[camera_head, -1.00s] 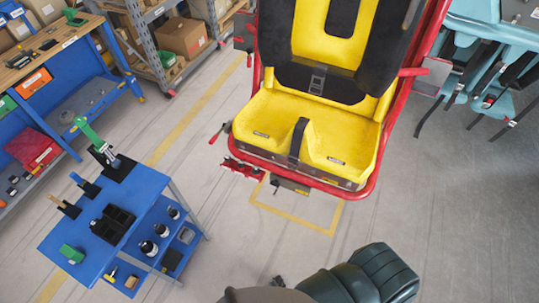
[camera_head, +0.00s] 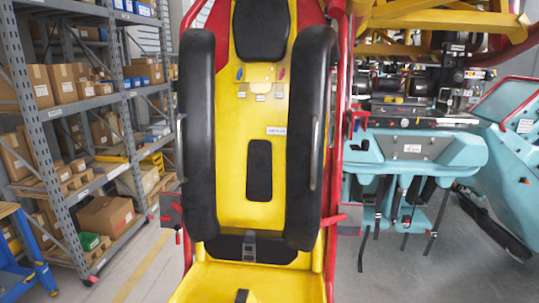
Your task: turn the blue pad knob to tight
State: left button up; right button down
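The yellow and red coaster seat (camera_head: 232,170) stands upright in the middle of the head view, facing me. Its black shoulder restraints (camera_head: 200,135) (camera_head: 309,135) run down both sides. On the yellow backrest, below the black headrest (camera_head: 262,30), are small coloured knob-like parts. Neither of my grippers is in view.
Grey shelving with cardboard boxes (camera_head: 106,215) stands at the left. A blue bench edge (camera_head: 25,262) shows at lower left. Teal seats (camera_head: 415,150) and yellow track machinery stand at the right. Red frame bars flank the seat. Grey floor shows between.

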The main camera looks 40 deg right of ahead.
aim_at(240, 74)
jog(key=z, duration=1.3)
